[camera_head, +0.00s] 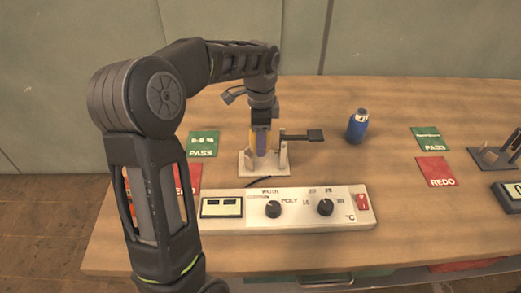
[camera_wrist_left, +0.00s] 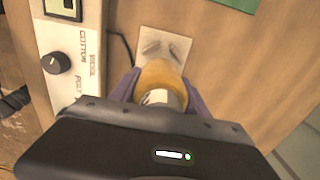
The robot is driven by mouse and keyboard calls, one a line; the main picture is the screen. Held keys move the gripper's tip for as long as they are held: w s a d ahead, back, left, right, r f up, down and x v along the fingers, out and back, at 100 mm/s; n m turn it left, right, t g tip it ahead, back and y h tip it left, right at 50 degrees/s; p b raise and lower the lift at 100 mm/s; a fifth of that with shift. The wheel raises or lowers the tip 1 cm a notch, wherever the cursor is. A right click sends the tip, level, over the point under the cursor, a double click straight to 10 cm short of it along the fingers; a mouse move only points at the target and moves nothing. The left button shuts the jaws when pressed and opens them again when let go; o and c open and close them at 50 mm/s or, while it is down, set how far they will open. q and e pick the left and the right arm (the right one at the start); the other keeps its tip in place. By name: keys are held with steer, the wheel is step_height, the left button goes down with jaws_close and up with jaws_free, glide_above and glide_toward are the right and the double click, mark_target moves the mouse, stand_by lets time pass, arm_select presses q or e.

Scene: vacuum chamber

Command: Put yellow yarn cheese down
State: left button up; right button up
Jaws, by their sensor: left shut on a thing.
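The yellow yarn cheese (camera_head: 251,140) is held upright over a small light stand (camera_head: 249,168) on the table. My left gripper (camera_head: 261,146) is shut on it from above, its purple fingers on both sides. In the left wrist view the yellow yarn cheese (camera_wrist_left: 160,75) shows between the purple fingers of my left gripper (camera_wrist_left: 158,93), with the light plate of the stand (camera_wrist_left: 178,42) just beyond it. The gripper hides much of the cheese, and I cannot tell whether its bottom touches the stand. My right gripper is not in view.
A white control box (camera_head: 292,211) with knobs stands in front of the stand. A black arm (camera_head: 303,136) sticks out right of the stand. A blue bottle (camera_head: 357,126), green PASS cards (camera_head: 203,143) and red REDO cards (camera_head: 437,171) are around. Table between bottle and right cards is clear.

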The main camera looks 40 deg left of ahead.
arm_select(q)
steer(key=shift+f, duration=2.3)
steer(key=shift+f, duration=0.1)
steer(key=o, duration=1.5)
steer(key=shift+c, duration=0.2)
step_height(320, 180, up, 12)
